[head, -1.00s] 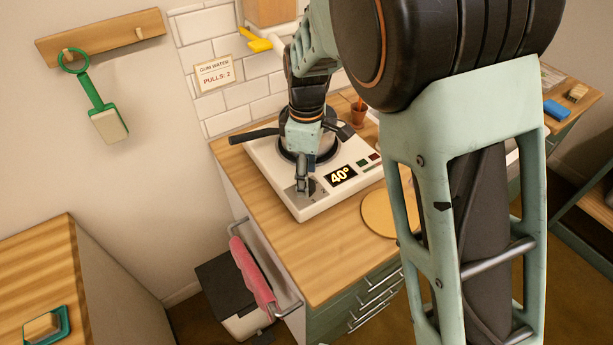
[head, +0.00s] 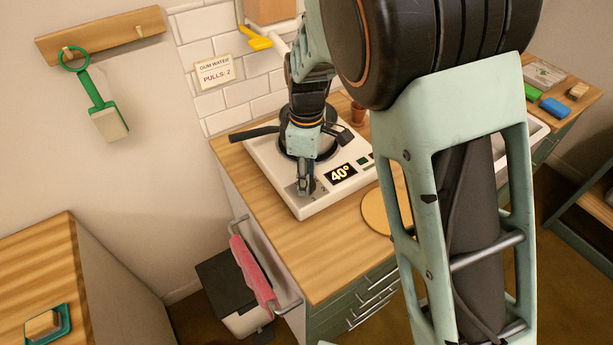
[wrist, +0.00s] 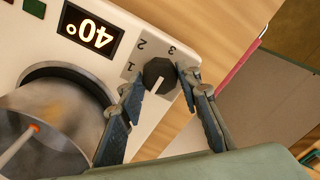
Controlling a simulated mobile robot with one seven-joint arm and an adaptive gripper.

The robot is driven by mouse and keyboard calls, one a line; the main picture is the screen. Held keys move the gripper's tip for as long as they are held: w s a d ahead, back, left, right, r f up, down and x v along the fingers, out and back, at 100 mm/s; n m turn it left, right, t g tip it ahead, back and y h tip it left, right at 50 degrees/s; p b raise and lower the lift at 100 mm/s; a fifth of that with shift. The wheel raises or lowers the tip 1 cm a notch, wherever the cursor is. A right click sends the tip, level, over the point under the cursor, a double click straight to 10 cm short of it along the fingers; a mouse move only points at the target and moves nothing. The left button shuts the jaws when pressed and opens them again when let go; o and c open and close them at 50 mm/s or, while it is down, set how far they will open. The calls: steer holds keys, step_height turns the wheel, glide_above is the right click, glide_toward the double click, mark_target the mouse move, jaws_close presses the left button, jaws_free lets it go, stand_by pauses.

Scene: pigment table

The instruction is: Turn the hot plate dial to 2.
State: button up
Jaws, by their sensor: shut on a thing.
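The white hot plate (head: 262,158) stands on the wooden counter, its display (head: 341,172) reading 40°. In the wrist view the display (wrist: 90,28) appears upside down. The black dial (wrist: 160,74) sits on a grey patch marked 1, 2 and 3. Its white line slants toward the bottom of the wrist view, away from those visible numbers. My gripper (wrist: 157,88) is shut on the dial, one finger on either side. The left finger covers part of the dial's markings. In the head view my gripper (head: 306,188) points down over the hot plate's front corner and hides the dial.
A pan (wrist: 50,125) sits on the hot plate beside my gripper, its dark handle (head: 253,133) reaching left. A round wooden board (head: 378,213) lies right of the hot plate. A pink towel (head: 252,272) hangs at the counter's end. The front counter strip is clear.

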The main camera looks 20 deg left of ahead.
steer(key=m, duration=0.5)
steer(key=shift+m, duration=0.4)
steer(key=m+b, duration=0.1)
steer(key=m, duration=1.1)
steer(key=shift+m, duration=0.3)
steer(key=m, duration=0.5)
steer(key=shift+m, duration=0.3)
steer(key=o, duration=1.2)
steer(key=shift+c, duration=0.2)
